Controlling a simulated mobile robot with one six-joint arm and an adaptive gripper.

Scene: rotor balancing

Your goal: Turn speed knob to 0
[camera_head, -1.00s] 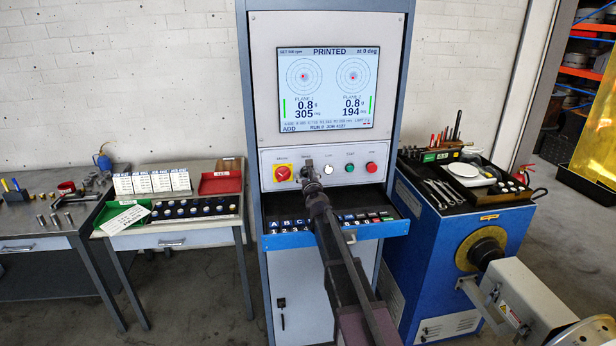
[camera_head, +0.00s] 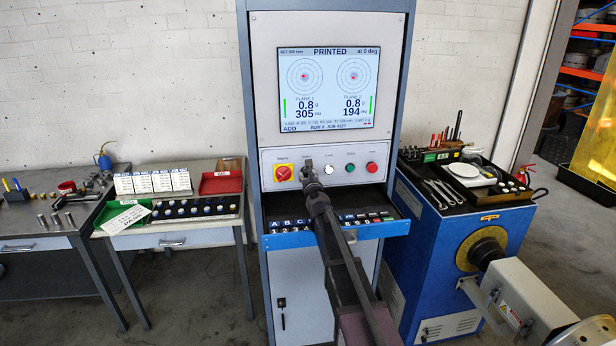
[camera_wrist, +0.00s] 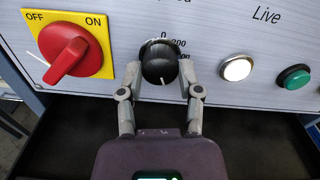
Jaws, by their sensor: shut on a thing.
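The speed knob (camera_wrist: 160,66) is a round black knob with a light pointer line, set in the grey control panel (camera_head: 342,180). My gripper (camera_wrist: 160,84) is shut on it in the wrist view, one finger on each side. The line on the knob points down, slightly right, in the wrist view. Printed numbers show above the knob, including a 0, partly hidden. In the head view my gripper (camera_head: 309,170) is at the panel and hides the knob. The screen (camera_head: 326,88) above reads PRINTED, with a small set-rpm line at its top left.
A red rotary switch (camera_wrist: 65,50) on a yellow OFF/ON plate sits left of the knob. A white button (camera_wrist: 236,69) and a green button (camera_wrist: 294,76) sit to its right. A red button (camera_head: 372,167) is further right. A keyboard tray (camera_head: 400,228) juts out below.

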